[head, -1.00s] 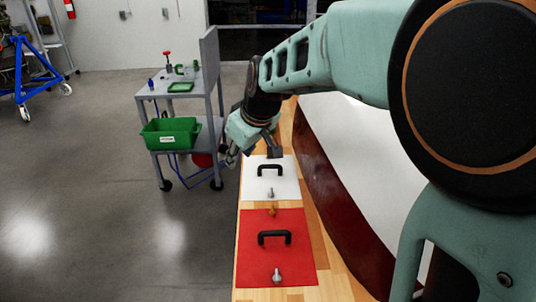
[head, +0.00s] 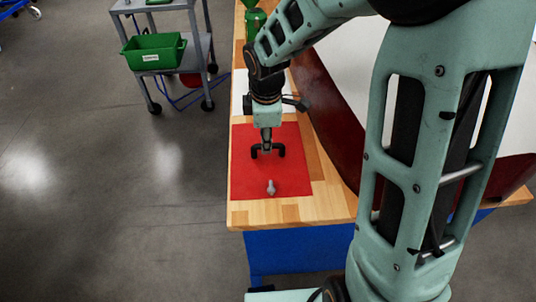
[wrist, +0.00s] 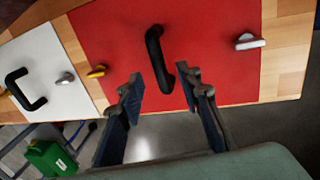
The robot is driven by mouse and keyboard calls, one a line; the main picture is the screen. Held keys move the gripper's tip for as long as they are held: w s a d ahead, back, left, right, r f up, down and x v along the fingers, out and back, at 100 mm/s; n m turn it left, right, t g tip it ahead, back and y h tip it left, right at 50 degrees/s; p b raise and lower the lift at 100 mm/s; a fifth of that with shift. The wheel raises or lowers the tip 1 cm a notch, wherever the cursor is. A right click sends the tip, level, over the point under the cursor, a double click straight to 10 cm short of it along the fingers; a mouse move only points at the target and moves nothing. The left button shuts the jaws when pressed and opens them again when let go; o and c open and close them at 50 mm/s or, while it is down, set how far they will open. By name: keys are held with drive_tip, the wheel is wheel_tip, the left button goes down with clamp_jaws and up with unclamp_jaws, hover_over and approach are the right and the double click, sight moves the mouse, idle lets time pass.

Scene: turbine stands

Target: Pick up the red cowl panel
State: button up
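The red cowl panel (head: 245,180) lies flat on the wooden bench top and also fills the middle of the wrist view (wrist: 220,40). It has a black bar handle (wrist: 153,52) and a grey metal latch (head: 271,187). My gripper (head: 267,148) points down over the handle in the head view and partly hides it. In the wrist view my gripper (wrist: 164,80) is open, its two fingertips apart, with the handle's near end showing between them. I cannot tell whether the fingers touch the handle.
A white panel (wrist: 33,52) with its own black handle lies beside the red one. A yellow piece (wrist: 97,71) sits between them. A dark red curved body (head: 325,110) stands along the bench's right side. A grey cart (head: 199,50) with a green bin (head: 153,53) stands at the left.

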drive_tip(key=f, duration=0.4)
drive_tip(key=shift+w+b, duration=0.3)
drive_tip(key=shift+w, duration=0.1)
clamp_jaws()
